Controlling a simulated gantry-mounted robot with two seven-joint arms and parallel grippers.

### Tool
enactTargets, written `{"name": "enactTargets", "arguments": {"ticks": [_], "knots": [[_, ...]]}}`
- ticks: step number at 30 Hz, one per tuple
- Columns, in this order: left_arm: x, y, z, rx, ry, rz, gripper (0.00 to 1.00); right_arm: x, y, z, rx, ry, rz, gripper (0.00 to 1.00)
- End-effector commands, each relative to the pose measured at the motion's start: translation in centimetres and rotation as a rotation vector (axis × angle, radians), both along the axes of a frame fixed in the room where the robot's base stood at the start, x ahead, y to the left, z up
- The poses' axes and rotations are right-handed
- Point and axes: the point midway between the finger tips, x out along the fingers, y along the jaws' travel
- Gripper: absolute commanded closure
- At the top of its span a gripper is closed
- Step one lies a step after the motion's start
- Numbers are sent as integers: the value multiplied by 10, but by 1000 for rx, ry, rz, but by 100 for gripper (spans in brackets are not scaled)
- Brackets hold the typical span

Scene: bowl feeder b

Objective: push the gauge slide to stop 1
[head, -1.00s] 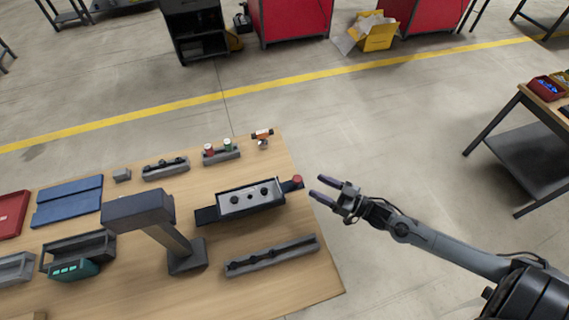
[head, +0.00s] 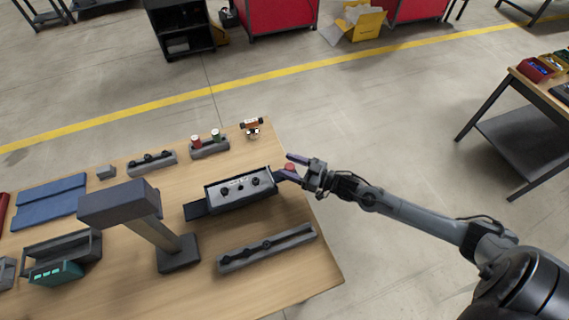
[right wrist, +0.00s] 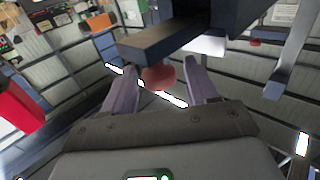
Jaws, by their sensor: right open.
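The gauge (head: 240,190) is a dark fixture with a light top plate carrying several black knobs, on the wooden table. A dark slide bar (head: 200,210) sticks out at its left end. A red knob (head: 289,167) is at its right end. My right gripper (head: 285,166) is open at that end, with its fingers to either side of the red knob. In the right wrist view the knob (right wrist: 158,77) sits between the two purple-grey fingers, below a dark bar (right wrist: 165,42). I cannot tell whether the fingers touch it. My left gripper is not in view.
A dark lamp-like stand (head: 178,252) is left of the gauge, and a long grey slotted rail (head: 266,248) lies in front. A grey holder (head: 209,148) with red and green pieces and an orange-topped item (head: 251,126) are behind. The table's right edge is close by.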

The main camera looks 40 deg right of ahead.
Motion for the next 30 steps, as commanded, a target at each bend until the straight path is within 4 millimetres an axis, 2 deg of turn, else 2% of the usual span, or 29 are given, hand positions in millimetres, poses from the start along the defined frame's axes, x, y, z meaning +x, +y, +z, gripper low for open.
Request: {"name": "enactTargets", "arguments": {"ticks": [6,18,27,29,30], "knots": [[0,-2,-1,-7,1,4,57,16,8,-1,0,2,0,42],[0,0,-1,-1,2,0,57,19,10,-1,0,2,1,44],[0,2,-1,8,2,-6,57,19,10,0,0,-1,1,90],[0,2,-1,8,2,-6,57,19,10,1,1,-2,1,99],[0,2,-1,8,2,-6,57,19,10,1,1,-2,2,100]]}}
